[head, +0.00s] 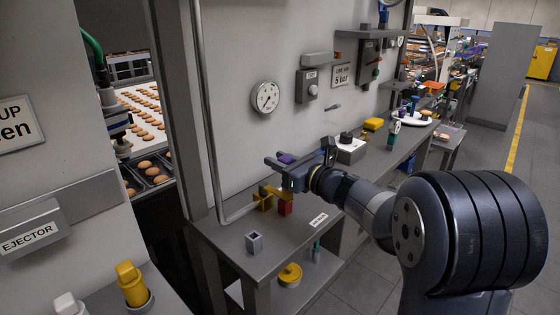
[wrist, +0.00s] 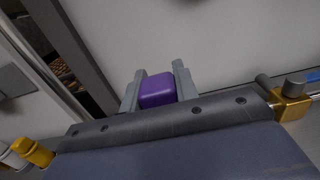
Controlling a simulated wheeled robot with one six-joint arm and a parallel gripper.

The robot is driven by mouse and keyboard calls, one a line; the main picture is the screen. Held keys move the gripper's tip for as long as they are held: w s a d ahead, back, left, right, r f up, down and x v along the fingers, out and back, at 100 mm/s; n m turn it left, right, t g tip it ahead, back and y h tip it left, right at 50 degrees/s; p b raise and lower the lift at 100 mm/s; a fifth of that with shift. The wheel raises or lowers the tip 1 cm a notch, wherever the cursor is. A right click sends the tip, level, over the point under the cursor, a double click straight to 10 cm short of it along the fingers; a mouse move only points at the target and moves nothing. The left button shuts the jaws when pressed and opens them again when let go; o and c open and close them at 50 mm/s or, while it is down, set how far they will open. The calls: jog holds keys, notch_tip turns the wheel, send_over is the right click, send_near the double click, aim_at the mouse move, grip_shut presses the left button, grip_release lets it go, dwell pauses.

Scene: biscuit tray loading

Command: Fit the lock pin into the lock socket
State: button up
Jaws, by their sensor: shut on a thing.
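My gripper (head: 286,163) is shut on a purple block-shaped piece, which I take to be the lock pin (head: 287,158). In the wrist view the purple piece (wrist: 157,91) sits between the two grey fingers of my gripper (wrist: 158,86). Its lower part is hidden by the gripper. A small grey square holder with an open top, which looks like the lock socket (head: 254,242), stands on the near end of the grey bench. My gripper is above the bench, behind and to the right of this socket, and apart from it. The socket is not seen in the wrist view.
A yellow bracket-like piece (head: 266,197) and a red block (head: 285,208) are on the bench below my gripper. A grey pipe runs down the wall to the bench. A yellow handle (head: 130,284) stands at front left. The bench around the socket is clear.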

jog(key=shift+f+b, duration=1.25)
jog(key=shift+f, duration=0.2)
jog(key=o, duration=1)
jog(key=shift+o, duration=0.2)
jog(key=v, duration=1.1)
jog(key=shift+b, duration=0.4)
jog(key=shift+w+a+r, duration=0.1)
jog(key=shift+r, duration=0.05)
jog(key=p+x, duration=0.2)
jog(key=x, duration=0.8)
jog(key=shift+w+a+r, duration=0.25)
jog(key=shift+a+r, duration=0.05)
jog(key=shift+r, duration=0.15)
